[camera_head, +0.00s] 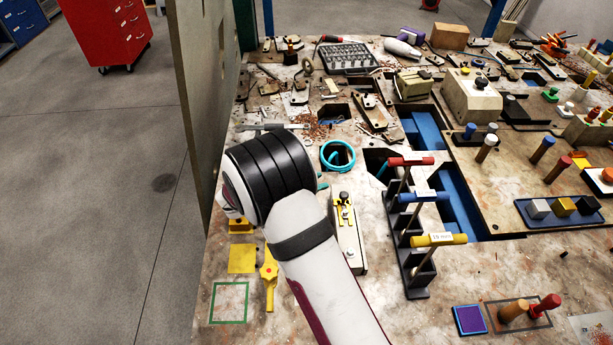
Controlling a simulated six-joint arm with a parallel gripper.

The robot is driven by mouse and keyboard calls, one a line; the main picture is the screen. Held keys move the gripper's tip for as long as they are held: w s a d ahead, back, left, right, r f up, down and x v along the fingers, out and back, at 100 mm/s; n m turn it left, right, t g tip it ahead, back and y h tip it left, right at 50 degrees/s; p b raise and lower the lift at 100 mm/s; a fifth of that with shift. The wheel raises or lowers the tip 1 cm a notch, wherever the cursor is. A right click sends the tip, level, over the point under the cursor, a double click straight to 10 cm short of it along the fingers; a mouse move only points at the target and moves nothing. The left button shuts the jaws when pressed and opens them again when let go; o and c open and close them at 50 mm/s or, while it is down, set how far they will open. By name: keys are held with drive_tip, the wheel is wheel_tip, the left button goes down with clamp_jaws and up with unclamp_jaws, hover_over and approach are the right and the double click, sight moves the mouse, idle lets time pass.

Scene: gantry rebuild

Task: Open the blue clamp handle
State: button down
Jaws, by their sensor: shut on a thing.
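I cannot pick out the blue clamp handle for certain. A blue T-shaped handle (417,196) stands between a red one (410,161) and a yellow one (438,240) in a dark rack (416,286), right of my arm. A clamp-like fixture with yellow parts (344,212) sits on a pale block just right of my forearm. My wrist, with its black ribbed part, is over the left side of the bench. My gripper is hidden behind it, so its fingers and whatever is between them do not show.
The worn bench (255,315) is crowded. A grey panel (207,110) rises along its left edge. A teal ring (338,156) lies beyond my wrist. A yellow valve-like handle (269,285) lies left of my forearm. Pegs and blocks fill the right side.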

drive_tip(key=shift+s+d+f+m+g+y, duration=0.15)
drive_tip(key=shift+d+f+m+y, duration=0.25)
drive_tip(key=shift+f+y, duration=0.35)
drive_tip(key=shift+w+d+f+m+g+y, duration=0.1)
drive_tip(key=shift+d+f+m+g+y, duration=0.15)
drive_tip(key=shift+d+f+y, duration=0.4)
drive_tip(key=shift+s+d+f+m+g+y, duration=0.1)
drive_tip(key=shift+d+f+m+y, duration=0.2)
drive_tip(key=shift+f+y, duration=0.6)
drive_tip(key=shift+a+r, duration=0.1)
drive_tip(key=c, duration=0.7)
unclamp_jaws()
drive_tip(key=shift+c, duration=0.2)
drive_tip(key=shift+a+r, duration=0.1)
